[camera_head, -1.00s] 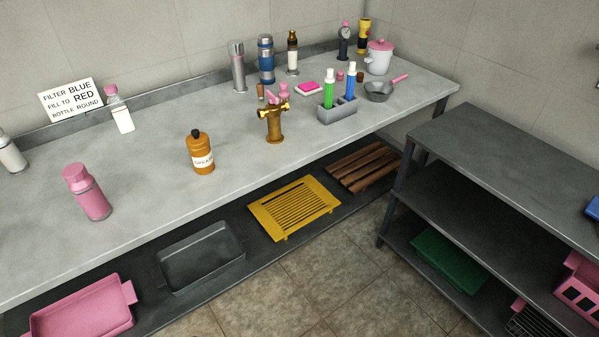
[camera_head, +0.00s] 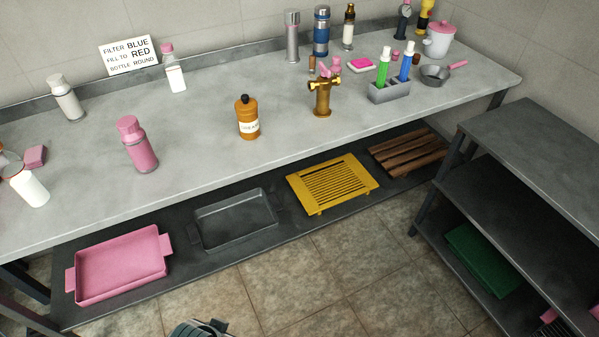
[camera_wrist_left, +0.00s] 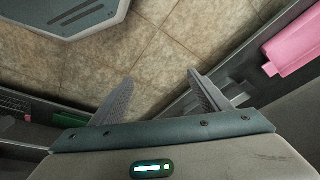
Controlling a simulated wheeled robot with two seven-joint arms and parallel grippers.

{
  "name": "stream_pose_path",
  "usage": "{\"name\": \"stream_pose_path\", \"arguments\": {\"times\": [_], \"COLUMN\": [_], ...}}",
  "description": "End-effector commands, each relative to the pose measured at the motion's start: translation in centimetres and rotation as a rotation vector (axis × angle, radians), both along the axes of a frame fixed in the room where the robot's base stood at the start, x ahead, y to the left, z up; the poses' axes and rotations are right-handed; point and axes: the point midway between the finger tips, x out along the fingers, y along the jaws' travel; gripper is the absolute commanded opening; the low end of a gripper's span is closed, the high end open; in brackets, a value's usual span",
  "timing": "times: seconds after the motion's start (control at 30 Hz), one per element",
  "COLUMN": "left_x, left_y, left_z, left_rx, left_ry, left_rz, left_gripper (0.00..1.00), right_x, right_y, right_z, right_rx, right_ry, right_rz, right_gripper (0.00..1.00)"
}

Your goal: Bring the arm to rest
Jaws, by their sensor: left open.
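My left gripper (camera_wrist_left: 160,77) is open and empty in the left wrist view. Its two fingers stand well apart over the tiled floor, with nothing between them. In the head view a small grey-green part of my own arm (camera_head: 199,328) shows at the bottom edge, above the floor and in front of the counter. The rest of that arm is out of that picture. My right gripper is in neither view.
The counter (camera_head: 205,140) holds several bottles, an amber bottle (camera_head: 247,117), a brass tap (camera_head: 323,95) and a sign (camera_head: 128,55). Its lower shelf carries a pink tray (camera_head: 122,265), a grey tray and a yellow rack (camera_head: 333,184). A dark shelf unit (camera_head: 540,150) stands right. Floor between is clear.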

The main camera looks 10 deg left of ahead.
Motion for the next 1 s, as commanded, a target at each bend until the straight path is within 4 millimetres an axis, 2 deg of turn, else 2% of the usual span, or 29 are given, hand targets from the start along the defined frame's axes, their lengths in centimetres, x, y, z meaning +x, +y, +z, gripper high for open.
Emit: {"name": "stream_pose_path", "arguments": {"times": [0.17,0.3,0.47,0.6,0.7,0.8,1.0], "left_x": [1.2,2.0,1.9,1.2,0.4,-0.4,-1.0], "left_y": [-0.6,-1.2,-1.8,-2.3,-2.4,-2.5,-2.6], "left_z": [-4.7,-10.1,-16.2,-20.9,-23.6,-25.4,-26.9], "left_rx": [-0.009,-0.021,-0.034,-0.047,-0.053,-0.059,-0.063], "left_ry": [-0.014,-0.039,-0.069,-0.096,-0.113,-0.126,-0.141], "left_rz": [-0.005,-0.010,-0.017,-0.024,-0.026,-0.030,-0.033], "left_gripper": [0.70,0.70,0.70,0.70,0.70,0.70,0.70], "right_x": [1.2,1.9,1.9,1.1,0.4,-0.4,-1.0], "right_y": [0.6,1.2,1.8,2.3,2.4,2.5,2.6], "right_z": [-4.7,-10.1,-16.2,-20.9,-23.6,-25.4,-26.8], "right_rx": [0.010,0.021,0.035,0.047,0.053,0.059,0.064], "right_ry": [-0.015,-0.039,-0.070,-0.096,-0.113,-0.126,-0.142], "right_rz": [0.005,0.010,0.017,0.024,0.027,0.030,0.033], "right_gripper": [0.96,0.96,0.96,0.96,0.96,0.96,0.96]}}
